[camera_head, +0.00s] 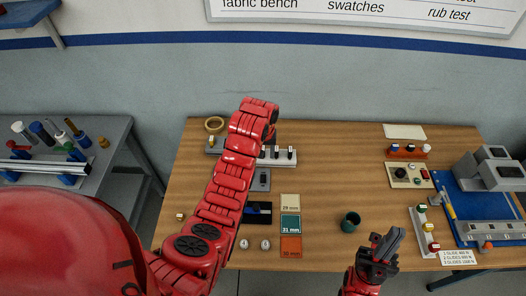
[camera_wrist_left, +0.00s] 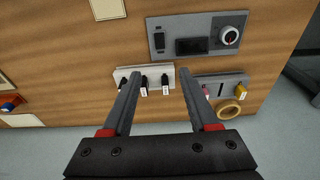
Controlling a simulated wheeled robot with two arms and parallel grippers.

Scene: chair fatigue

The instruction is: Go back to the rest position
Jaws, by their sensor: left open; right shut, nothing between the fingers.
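My left arm (camera_head: 215,205) reaches up across the wooden table (camera_head: 330,180) in the head view, bent at the top. The left gripper's fingers (camera_wrist_left: 158,74) show in the left wrist view, spread open, with nothing held. They frame a white rack (camera_wrist_left: 125,72) with several black-and-white pieces; whether they touch it cannot be told. The rack also shows in the head view (camera_head: 265,162), partly behind my arm. My right gripper (camera_head: 391,238) is shut and empty over the table's front, right of a dark green cup (camera_head: 350,222).
A grey panel with a knob (camera_wrist_left: 215,35) and a tape ring (camera_wrist_left: 229,111) lie near the rack. Coloured cards (camera_head: 290,224) lie mid-table. A blue mat (camera_head: 460,205) with a grey machine (camera_head: 490,170) fills the right. A grey bench (camera_head: 100,170) stands left.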

